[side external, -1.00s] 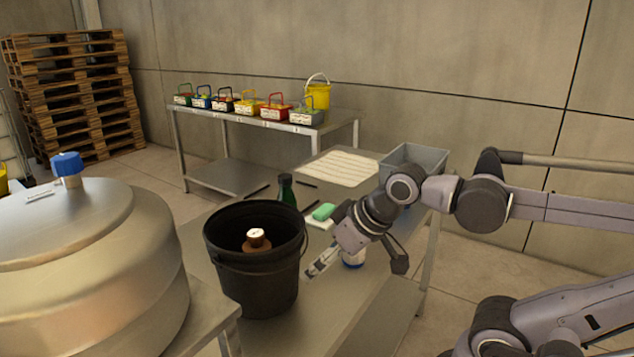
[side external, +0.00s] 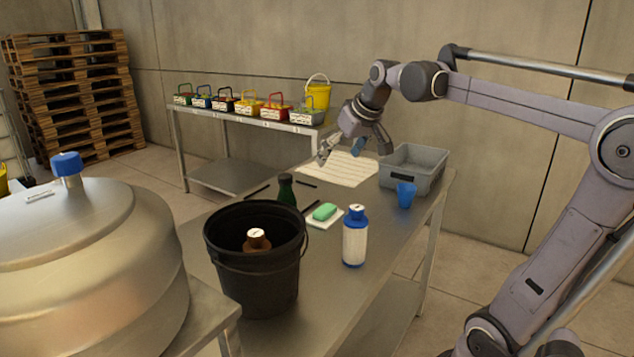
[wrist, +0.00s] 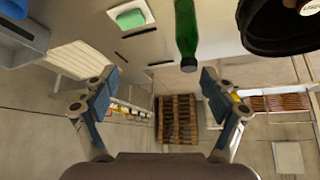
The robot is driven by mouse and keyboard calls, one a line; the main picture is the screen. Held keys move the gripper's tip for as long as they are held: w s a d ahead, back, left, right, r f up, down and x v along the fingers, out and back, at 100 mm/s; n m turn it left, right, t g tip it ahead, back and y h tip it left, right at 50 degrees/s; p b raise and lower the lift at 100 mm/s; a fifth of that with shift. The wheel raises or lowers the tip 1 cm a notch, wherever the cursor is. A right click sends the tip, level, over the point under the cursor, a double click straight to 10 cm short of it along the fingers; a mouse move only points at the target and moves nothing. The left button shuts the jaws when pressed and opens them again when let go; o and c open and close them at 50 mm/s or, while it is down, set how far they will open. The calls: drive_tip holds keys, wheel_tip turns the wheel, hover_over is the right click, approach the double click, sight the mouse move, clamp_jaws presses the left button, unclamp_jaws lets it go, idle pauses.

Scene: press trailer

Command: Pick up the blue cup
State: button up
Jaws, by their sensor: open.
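The blue cup (side external: 405,195) stands on the metal table, just in front of the grey bin, in the side view. In the wrist view a blue piece at the top left corner (wrist: 13,8) looks like the cup, cut off by the frame edge. My gripper (side external: 354,150) is open and empty, raised above the striped cloth, left of and behind the cup in the side view. Its two spread fingers also show in the wrist view (wrist: 160,82), with nothing between them.
The grey bin (side external: 418,178) stands close behind the cup. A white-and-blue bottle (side external: 355,243), green sponge (side external: 324,211), green bottle (side external: 287,190) and black bucket (side external: 253,275) stand nearer or left. The striped cloth (side external: 340,170) lies flat. Small crates (side external: 250,107) line the back table.

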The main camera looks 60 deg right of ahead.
drive_tip(key=d+f+m+h, duration=0.1)
drive_tip(key=d+m, duration=0.1)
drive_tip(key=d, duration=1.4)
drive_tip(key=m+g+h, duration=0.1)
drive_tip(key=m+g, duration=0.1)
drive_tip(key=m, duration=0.1)
hover_over(406, 195)
drive_tip(key=s, duration=0.2)
wheel_tip(406, 195, down, 4)
drive_tip(key=shift+w+d+f, duration=0.45)
drive_tip(key=shift+w+f, duration=0.05)
drive_tip(key=shift+f, duration=2.75)
drive_tip(key=shift+w+d+f, duration=0.5)
drive_tip(key=shift+f, duration=2.75)
drive_tip(key=shift+w+d+f, duration=0.45)
drive_tip(key=shift+w+f, duration=0.05)
drive_tip(key=shift+f, duration=2.75)
drive_tip(key=c, duration=1.1)
